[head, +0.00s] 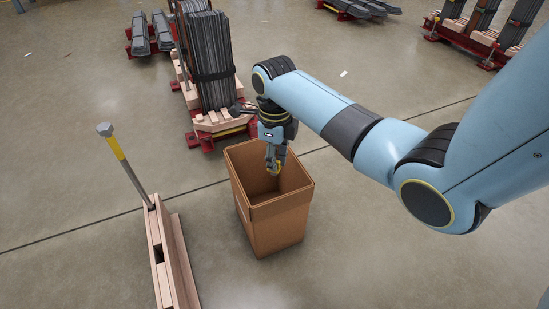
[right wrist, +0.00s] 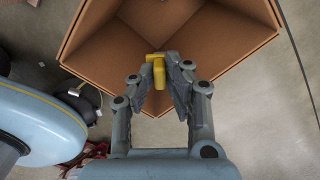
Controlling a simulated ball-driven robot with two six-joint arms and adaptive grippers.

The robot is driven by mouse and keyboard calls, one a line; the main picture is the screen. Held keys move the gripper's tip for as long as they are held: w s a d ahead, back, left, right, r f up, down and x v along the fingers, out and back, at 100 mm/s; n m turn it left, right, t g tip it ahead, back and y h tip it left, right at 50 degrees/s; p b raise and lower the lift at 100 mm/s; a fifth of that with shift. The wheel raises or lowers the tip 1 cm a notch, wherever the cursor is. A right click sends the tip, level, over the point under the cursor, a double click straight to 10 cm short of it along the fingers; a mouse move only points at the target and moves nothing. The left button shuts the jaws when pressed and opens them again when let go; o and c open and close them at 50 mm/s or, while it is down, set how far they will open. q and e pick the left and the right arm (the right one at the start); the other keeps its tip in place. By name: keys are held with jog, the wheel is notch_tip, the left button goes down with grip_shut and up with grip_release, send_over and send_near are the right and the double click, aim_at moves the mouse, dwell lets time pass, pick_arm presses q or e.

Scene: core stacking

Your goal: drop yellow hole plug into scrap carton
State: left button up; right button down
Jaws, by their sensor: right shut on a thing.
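The scrap carton (head: 275,223) is a tall, open brown box on the floor in the middle of the head view. Its inside walls fill the top of the right wrist view (right wrist: 210,35). My right gripper (head: 274,170) points down over the carton's opening. In the right wrist view it is shut on the yellow hole plug (right wrist: 158,72), which sits between the fingertips (right wrist: 164,80). The carton's floor is partly hidden by the gripper. My left gripper is not in view.
A red and wood rack with dark slats (head: 208,60) stands just behind the carton. A wooden stand (head: 172,262) holds an upright metal rod with a yellow band (head: 122,162) to the left. More racks (head: 470,30) stand at the back. The floor right of the carton is clear.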

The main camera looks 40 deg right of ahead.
jog(key=c, duration=1.3)
grip_release()
jog(key=shift+o, duration=0.2)
notch_tip(320, 180, up, 12)
